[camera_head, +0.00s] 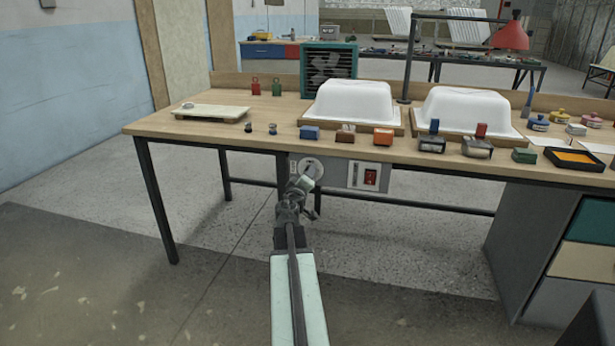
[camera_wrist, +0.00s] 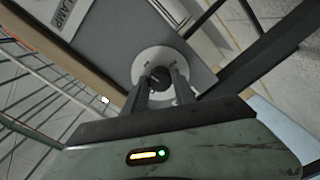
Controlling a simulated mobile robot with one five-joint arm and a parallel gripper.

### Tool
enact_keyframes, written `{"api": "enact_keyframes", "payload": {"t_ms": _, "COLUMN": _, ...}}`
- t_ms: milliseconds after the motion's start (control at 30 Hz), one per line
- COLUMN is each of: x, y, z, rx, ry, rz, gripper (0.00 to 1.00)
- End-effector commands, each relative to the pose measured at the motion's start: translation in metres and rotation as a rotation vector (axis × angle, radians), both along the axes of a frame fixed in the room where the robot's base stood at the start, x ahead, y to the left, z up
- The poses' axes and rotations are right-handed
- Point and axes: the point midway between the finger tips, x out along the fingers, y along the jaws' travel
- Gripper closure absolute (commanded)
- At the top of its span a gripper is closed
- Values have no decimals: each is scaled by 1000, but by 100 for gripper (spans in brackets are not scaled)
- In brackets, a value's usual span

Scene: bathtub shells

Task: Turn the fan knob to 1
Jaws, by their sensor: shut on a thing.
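The fan knob (camera_wrist: 158,82) is dark and sits at the middle of a round pale dial (camera_wrist: 151,57) on a grey panel. In the head view the dial (camera_head: 312,166) shows under the table's front edge. My gripper (camera_wrist: 160,76) is shut on the knob, with one finger on each side of it. In the head view my gripper (camera_head: 303,184) reaches up to the dial from below and covers part of it. The dial's markings and the knob's setting cannot be read. A green box-shaped fan (camera_head: 328,68) stands at the back of the table.
A panel with a red switch (camera_head: 371,177) is just right of the dial. The wooden table (camera_head: 200,129) carries two white tub shells (camera_head: 350,100), (camera_head: 465,107) and several small coloured blocks along its front. A drawer cabinet (camera_head: 575,255) stands at right. The floor at left is clear.

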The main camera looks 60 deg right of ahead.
Motion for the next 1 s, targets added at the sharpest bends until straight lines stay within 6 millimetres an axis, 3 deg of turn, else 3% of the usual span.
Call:
{"api": "enact_keyframes", "payload": {"t_ms": 767, "x": -1, "y": -2, "z": 0, "rx": 27, "ry": -87, "rz": -4, "gripper": 100}}
{"api": "enact_keyframes", "payload": {"t_ms": 800, "x": -1, "y": -2, "z": 0, "rx": 27, "ry": -87, "rz": -4, "gripper": 57}}
{"api": "enact_keyframes", "payload": {"t_ms": 833, "x": -1, "y": -2, "z": 0, "rx": 27, "ry": -87, "rz": -4, "gripper": 49}}
{"api": "enact_keyframes", "payload": {"t_ms": 1000, "x": -1, "y": -1, "z": 0, "rx": 27, "ry": -88, "rz": -3, "gripper": 46}}
